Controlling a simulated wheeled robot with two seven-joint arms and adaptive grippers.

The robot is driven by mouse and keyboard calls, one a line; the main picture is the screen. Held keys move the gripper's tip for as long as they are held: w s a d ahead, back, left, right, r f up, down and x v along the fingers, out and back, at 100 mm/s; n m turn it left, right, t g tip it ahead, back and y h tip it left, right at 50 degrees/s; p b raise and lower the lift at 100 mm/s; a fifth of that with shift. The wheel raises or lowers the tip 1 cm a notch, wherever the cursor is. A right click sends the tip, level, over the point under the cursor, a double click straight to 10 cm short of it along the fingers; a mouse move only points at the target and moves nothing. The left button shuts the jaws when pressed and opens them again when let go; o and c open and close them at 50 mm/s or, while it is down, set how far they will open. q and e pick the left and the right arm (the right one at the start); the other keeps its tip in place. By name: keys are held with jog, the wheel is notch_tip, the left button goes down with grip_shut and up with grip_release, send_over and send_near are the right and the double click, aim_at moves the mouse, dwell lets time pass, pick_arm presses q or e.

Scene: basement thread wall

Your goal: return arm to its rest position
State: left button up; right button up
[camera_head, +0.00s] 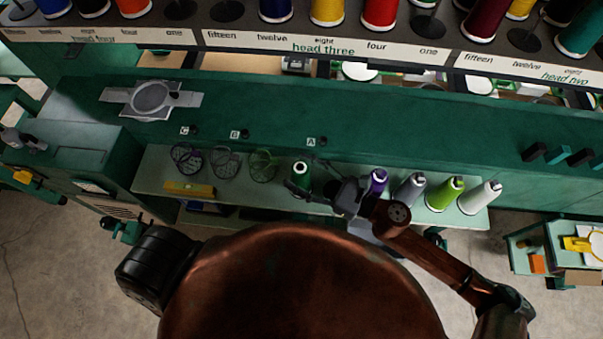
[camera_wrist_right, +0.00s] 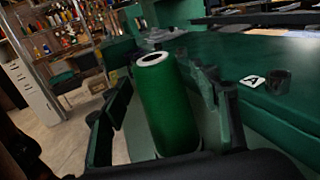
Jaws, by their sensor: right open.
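My right gripper (camera_head: 318,190) reaches in from the right over the pale shelf (camera_head: 155,184) below the green panel. In the right wrist view my right gripper (camera_wrist_right: 165,115) is open, with one finger on each side of a dark green thread cone (camera_wrist_right: 165,112). The cone stands upright between the fingers, with gaps visible on both sides. In the head view this green cone (camera_head: 303,182) stands just left of the gripper, below the tag A (camera_head: 311,141). My left gripper is not seen.
Purple (camera_head: 377,182), grey (camera_head: 410,189), lime (camera_head: 445,193) and white (camera_head: 480,197) cones stand right of my gripper, close to my arm. Wire holders (camera_head: 225,163) and a yellow level (camera_head: 190,189) are on the left. A rack of large cones runs along the top.

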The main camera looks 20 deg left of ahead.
notch_tip(320, 180, up, 9)
jog(key=shift+f, duration=0.2)
dwell(0.3)
